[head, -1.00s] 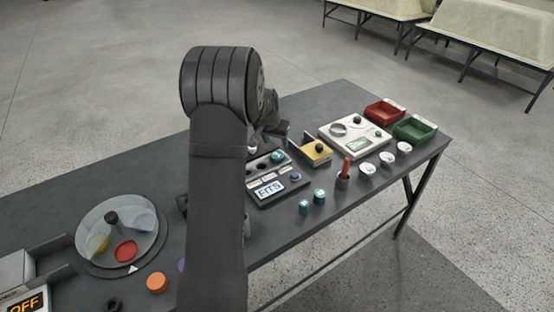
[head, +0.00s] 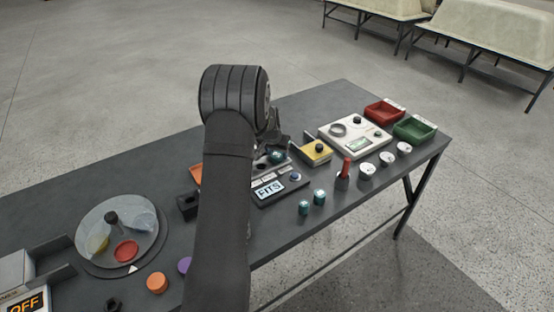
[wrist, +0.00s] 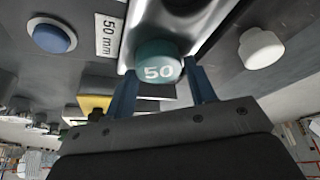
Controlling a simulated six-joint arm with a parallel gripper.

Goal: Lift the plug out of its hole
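The teal plug marked 50 (wrist: 158,62) sits at the block of holes, on its bright metal strip, in the wrist view. In the head view the plug (head: 277,157) shows just under my gripper. My gripper (wrist: 162,75) has its two blue fingers spread, one on each side of the plug, close to its sides. I see no clear grip, and the fingertips look about level with the plug's near edge. The block with the holes (head: 262,166) is partly hidden by my arm. Its display (head: 269,189) reads FITS.
A blue button (wrist: 52,36) and a 50 mm label (wrist: 108,35) lie beside the plug. A white cap (wrist: 261,48) is on the other side. Two loose teal plugs (head: 319,196) (head: 304,207) and a yellow stand (head: 316,152) are nearby.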

